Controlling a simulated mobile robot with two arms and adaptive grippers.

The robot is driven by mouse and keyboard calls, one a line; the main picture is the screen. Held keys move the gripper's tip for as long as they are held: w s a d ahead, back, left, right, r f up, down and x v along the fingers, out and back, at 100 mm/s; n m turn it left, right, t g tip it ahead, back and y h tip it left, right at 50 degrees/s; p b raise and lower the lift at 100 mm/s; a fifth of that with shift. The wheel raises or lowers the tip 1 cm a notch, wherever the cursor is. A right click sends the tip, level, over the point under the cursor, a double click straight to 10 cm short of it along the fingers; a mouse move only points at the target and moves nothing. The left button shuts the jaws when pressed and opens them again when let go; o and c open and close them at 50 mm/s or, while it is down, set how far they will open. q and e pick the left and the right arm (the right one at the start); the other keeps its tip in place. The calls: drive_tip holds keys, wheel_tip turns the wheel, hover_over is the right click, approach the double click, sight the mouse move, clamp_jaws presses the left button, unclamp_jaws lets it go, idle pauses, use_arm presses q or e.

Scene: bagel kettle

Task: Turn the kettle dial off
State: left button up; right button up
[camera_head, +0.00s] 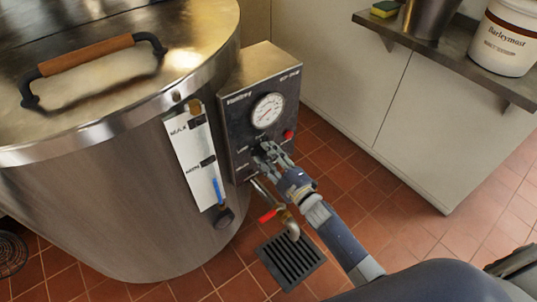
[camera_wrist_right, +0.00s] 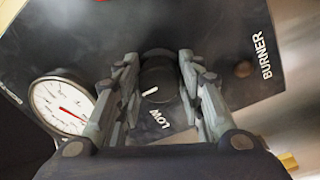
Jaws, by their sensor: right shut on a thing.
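The kettle (camera_head: 120,215) is a large steel vessel at the left of the head view. Its control box (camera_head: 240,105) is on its right side. The black dial (camera_wrist_right: 157,78) is in the middle of the wrist view, with a white pointer line and the word LOW printed beside it. My right gripper (camera_head: 264,156) is at the lower front of the box. In the wrist view its two fingers (camera_wrist_right: 157,85) are on either side of the dial, shut on it. In the head view the fingers mostly hide the dial. My left gripper is not in view.
A round gauge (camera_head: 268,110) sits above the dial, with a red light (camera_head: 288,134) beside it. A red-handled drain valve (camera_head: 268,216) sticks out below, over a floor grate (camera_head: 290,262). A steel shelf (camera_head: 450,62) holds a white bucket (camera_head: 505,38).

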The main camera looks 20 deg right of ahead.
idle(0.4)
drive_tip(key=o, duration=1.1)
drive_tip(key=v, duration=1.2)
